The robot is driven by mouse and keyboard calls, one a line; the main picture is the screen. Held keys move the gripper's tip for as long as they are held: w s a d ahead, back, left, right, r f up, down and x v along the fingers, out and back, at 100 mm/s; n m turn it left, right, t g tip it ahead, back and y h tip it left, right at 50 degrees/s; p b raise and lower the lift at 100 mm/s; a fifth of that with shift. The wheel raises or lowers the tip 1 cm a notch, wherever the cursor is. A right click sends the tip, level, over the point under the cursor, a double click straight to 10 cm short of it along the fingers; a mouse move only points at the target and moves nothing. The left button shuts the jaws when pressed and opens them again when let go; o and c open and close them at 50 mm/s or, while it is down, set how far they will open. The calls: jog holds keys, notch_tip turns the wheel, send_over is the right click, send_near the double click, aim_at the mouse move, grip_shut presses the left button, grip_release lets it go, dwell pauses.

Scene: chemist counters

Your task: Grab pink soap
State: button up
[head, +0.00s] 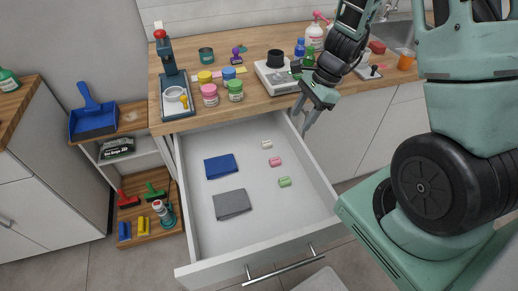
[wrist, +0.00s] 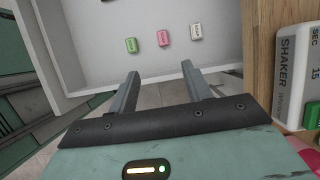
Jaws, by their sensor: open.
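The pink soap (head: 275,161) lies in the open white drawer (head: 262,221), between a white soap (head: 266,144) and a green soap (head: 285,182). In the wrist view the pink soap (wrist: 163,38) lies beyond my fingertips, with the green soap (wrist: 131,45) to its left and the white soap (wrist: 196,32) to its right. My gripper (head: 305,120) is open and empty above the drawer's right side, near the counter edge. It also shows in the wrist view (wrist: 160,75), its two fingers apart and nothing between them.
A blue cloth (head: 221,166) and a grey cloth (head: 232,204) lie in the drawer, left of the soaps. The counter (head: 262,105) behind holds a shaker (head: 279,76) and several jars. The drawer's right wall (head: 314,160) stands near my gripper.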

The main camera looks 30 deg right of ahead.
jog(key=b, duration=0.2)
send_near(275, 160)
jog(key=shift+s+x, duration=0.25)
jog(key=shift+x, duration=0.95)
jog(key=shift+w+x, duration=0.2)
jog(key=shift+x, duration=2.85)
jog(key=c, duration=1.1)
